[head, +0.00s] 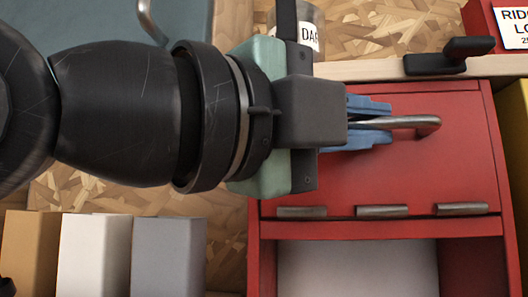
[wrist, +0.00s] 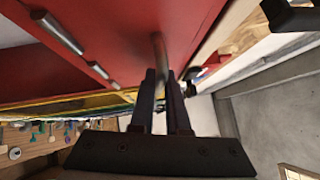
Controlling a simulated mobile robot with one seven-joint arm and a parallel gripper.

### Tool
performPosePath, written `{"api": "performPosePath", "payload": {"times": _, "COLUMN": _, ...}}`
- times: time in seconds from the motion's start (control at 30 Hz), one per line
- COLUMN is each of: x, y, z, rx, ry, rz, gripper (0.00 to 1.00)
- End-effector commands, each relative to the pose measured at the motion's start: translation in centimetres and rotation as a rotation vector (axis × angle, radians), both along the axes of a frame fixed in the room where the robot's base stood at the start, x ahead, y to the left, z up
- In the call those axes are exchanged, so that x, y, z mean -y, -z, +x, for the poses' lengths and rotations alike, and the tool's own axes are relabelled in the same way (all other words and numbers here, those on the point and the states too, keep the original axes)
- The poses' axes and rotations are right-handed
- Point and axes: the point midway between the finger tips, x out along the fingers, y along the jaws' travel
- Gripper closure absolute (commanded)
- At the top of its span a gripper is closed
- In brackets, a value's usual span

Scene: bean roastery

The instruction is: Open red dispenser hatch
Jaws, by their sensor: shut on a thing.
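The red dispenser (head: 256,258) stands at the right in the head view. Its red hatch (head: 400,175) has grey metal hinges along the lower edge and a bent metal handle (head: 428,124) near the upper part. My gripper (head: 368,124) comes in from the left, with its blue fingers shut on the handle. In the wrist view my gripper (wrist: 162,85) has its dark fingers on either side of the handle (wrist: 158,50), close to the red hatch (wrist: 125,35). My gripper body hides the hatch's left part. I cannot tell whether the hatch is slightly ajar.
A wooden ledge with a black latch-like part (head: 448,57) runs above the hatch. Below the hinges is a compartment with a pale panel (head: 355,265). Brown, white and grey blocks (head: 95,255) stand at the lower left. A yellow surface (head: 515,120) borders the dispenser's right side.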

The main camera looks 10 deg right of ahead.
Motion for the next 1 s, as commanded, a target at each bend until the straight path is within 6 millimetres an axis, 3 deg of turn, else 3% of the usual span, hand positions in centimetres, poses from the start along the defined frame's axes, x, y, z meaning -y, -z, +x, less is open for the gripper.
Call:
{"api": "performPosePath", "payload": {"times": 0.37, "x": -0.3, "y": 1.3, "z": -0.8, "rx": 0.115, "ry": -0.001, "rz": -0.032, "gripper": 1.00}}
{"api": "performPosePath", "payload": {"times": 1.0, "x": -0.9, "y": 4.5, "z": -3.4, "rx": 0.606, "ry": 0.002, "rz": -0.176, "gripper": 1.00}}
